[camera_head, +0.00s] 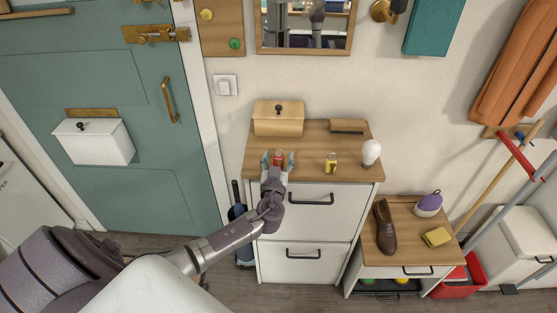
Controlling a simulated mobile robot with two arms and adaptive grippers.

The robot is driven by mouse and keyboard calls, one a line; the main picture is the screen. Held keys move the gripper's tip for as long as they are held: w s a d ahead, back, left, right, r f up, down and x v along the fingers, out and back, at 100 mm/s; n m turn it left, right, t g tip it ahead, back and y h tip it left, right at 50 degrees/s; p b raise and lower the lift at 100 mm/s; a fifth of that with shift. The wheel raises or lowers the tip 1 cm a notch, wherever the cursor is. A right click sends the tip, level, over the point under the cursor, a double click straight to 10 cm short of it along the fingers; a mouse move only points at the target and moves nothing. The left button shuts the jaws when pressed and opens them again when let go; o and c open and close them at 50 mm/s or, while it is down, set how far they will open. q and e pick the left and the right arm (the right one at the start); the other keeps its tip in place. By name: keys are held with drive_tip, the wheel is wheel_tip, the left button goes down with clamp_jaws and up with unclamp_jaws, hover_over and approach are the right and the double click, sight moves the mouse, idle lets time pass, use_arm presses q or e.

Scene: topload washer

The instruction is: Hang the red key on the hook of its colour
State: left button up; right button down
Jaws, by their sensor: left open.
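A small red object (279,154), which looks like the red key, is on the wooden top of the white drawer cabinet (351,171), toward its left side. My left gripper (278,163) is open, with one finger on each side of the red object. I cannot tell whether the fingers touch it. The hook board (222,33) hangs on the wall at the top left, with a yellow hook (206,15) and a green hook (234,43) in view. The board is cut off by the top edge, and no red hook shows. My right gripper is not in view.
On the cabinet top are a small yellow object (331,163), a white bulb (371,152), a wooden box (278,119) and a brown block (347,126). A mirror (305,51) hangs above. A lower bench at right holds a brown shoe (385,228).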

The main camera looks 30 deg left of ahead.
use_arm(q)
drive_tip(key=c, duration=1.2)
drive_tip(key=shift+o, duration=0.2)
drive_tip(key=shift+r, duration=0.1)
drive_tip(key=shift+r, duration=0.4)
drive_tip(key=r, duration=0.2)
drive_tip(key=d+r+b, duration=0.1)
drive_tip(key=shift+s+r, duration=0.25)
drive_tip(key=s+d+r+b, duration=0.2)
drive_tip(key=s+d+r, duration=0.3)
drive_tip(key=d, duration=0.4)
drive_tip(key=shift+s+r, duration=0.15)
drive_tip(key=shift+r, duration=0.65)
